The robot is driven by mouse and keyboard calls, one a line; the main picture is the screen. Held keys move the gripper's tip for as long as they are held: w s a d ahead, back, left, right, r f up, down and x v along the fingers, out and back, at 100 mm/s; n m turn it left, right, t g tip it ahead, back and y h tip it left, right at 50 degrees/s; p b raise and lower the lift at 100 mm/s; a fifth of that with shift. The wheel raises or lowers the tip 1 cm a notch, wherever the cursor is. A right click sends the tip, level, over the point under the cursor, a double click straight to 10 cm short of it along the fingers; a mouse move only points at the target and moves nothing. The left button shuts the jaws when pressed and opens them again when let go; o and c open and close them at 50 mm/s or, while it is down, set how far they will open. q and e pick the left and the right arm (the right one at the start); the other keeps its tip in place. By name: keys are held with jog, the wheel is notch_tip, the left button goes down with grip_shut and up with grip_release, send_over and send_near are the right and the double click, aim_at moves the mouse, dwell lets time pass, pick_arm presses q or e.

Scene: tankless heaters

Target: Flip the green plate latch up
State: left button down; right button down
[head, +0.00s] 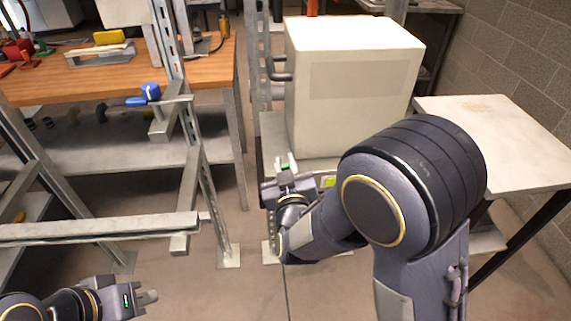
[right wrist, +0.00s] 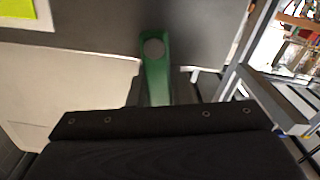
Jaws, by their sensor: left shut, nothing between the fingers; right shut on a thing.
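The green plate latch (right wrist: 155,82) has a round hole near its upper end and stands up against a grey panel in the right wrist view. Its lower end is hidden behind my dark gripper body. In the head view a small bit of its green (head: 283,167) shows at the lower left of the white heater box (head: 352,85). My right gripper (head: 286,178) is at the latch and shut on it; the contact itself is mostly hidden. My left gripper (head: 148,297) is shut and empty at the lower left, far from the latch.
A metal frame (head: 205,190) and a wooden workbench (head: 110,80) stand on the left. A blue-handled valve (head: 150,92) sits on the frame. A pale table (head: 495,135) stands at the right. A yellow-green label (right wrist: 17,9) is near the latch. Floor between is clear.

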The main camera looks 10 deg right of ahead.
jog(key=shift+d+f+m+b, duration=0.2)
jog(key=shift+d+m+b, duration=0.3)
jog(key=shift+m+b, duration=0.9)
jog(key=shift+d+r+b, duration=0.1)
jog(key=shift+r+b, duration=0.1)
jog(key=shift+b, duration=0.15)
jog(key=c, duration=1.3)
grip_release()
jog(key=s, duration=0.8)
jog(key=shift+w, duration=0.1)
